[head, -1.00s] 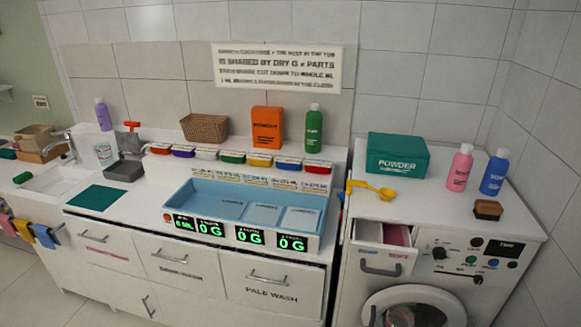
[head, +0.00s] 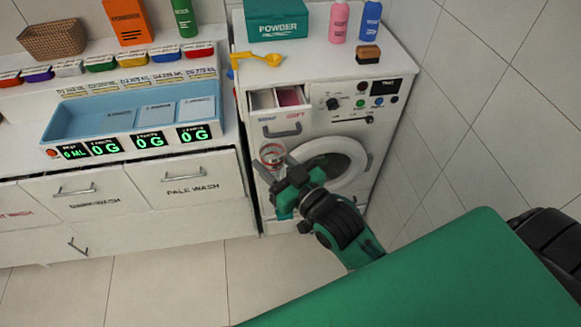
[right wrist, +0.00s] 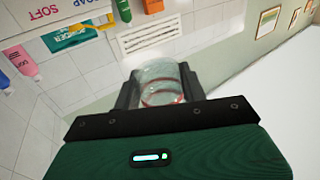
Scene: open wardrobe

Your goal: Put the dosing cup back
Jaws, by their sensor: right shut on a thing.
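The dosing cup (head: 271,153) is a small clear cup with a red ring. My right gripper (head: 284,170) is shut on it and holds it in the air in front of the washing machine (head: 320,130), below the open detergent drawer (head: 277,100). In the right wrist view the cup (right wrist: 163,78) sits between the two dark fingers (right wrist: 160,92). My left gripper is not in view.
On the machine top are a yellow scoop (head: 258,58), a green powder box (head: 277,20), pink (head: 339,22) and blue (head: 370,20) bottles and a brown-topped block (head: 368,54). A blue tray (head: 75,118) with lit displays is on the counter at left.

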